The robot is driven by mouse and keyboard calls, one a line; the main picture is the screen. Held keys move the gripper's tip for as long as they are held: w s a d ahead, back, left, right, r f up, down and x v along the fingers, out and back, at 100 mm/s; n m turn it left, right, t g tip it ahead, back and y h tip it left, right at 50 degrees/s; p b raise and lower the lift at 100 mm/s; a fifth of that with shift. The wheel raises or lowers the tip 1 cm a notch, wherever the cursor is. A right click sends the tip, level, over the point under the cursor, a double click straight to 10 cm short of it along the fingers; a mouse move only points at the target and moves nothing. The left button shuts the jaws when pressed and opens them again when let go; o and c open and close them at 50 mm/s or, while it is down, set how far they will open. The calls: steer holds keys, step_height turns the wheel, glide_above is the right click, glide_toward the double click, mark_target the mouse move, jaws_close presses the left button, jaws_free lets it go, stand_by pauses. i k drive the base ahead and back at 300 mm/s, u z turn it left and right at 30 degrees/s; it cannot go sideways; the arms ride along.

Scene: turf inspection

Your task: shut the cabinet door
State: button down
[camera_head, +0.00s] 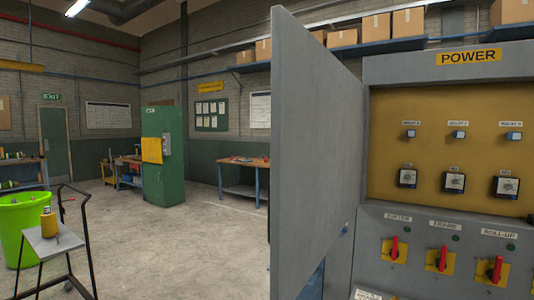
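The cabinet (408,68) is a grey metal control box at the right, with a yellow POWER label on its top edge. Its grey door (312,150) stands wide open, swung out towards me on the cabinet's left side. Inside, a yellow panel (430,120) carries blue relay buttons and several dark square devices. Below it are red-handled switches on yellow plates, one of them the left switch (394,249). My gripper is not in view, so its place relative to the door cannot be seen.
A green bin (17,222) and a small cart (58,243) with a yellow item on it stand at the left. A green cabinet (170,185) and a workbench (244,163) stand further back. The concrete floor between is clear.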

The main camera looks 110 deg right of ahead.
mark_target(317, 105)
steer(key=u, duration=0.05)
steer(key=i, duration=0.35)
steer(key=z, duration=1.95)
steer(key=i, duration=0.6)
steer(key=z, duration=1.55)
